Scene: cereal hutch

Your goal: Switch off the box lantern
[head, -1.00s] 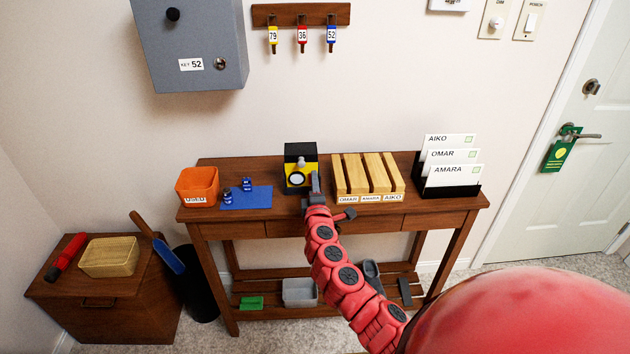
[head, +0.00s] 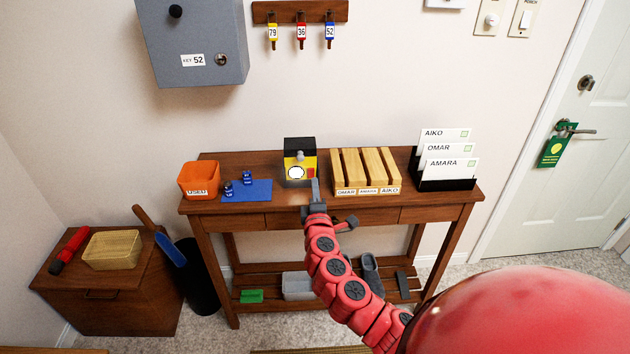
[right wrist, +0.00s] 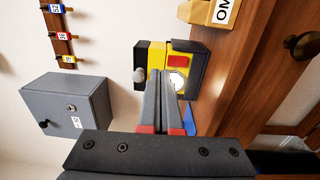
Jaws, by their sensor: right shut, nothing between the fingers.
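The box lantern (head: 307,165) stands on the table, with a black top, yellow front, grey knob and round lens (head: 296,173). The lens looks bright white. In the right wrist view the lantern (right wrist: 199,62) appears turned sideways, with a red patch (right wrist: 177,61) beside the bright lens. My right gripper (head: 315,181) is shut and empty, at the lower right front of the lantern. Its fingers (right wrist: 160,85) overlap part of the lantern's front in the wrist view; I cannot tell whether they touch it. My left gripper is out of view.
A slotted wooden rack (head: 366,173) stands close to the lantern's right. A blue mat (head: 254,191) with small blue items and an orange bin (head: 199,180) are to its left. A black card holder (head: 447,184) is farther right. A grey key cabinet (head: 198,35) hangs above.

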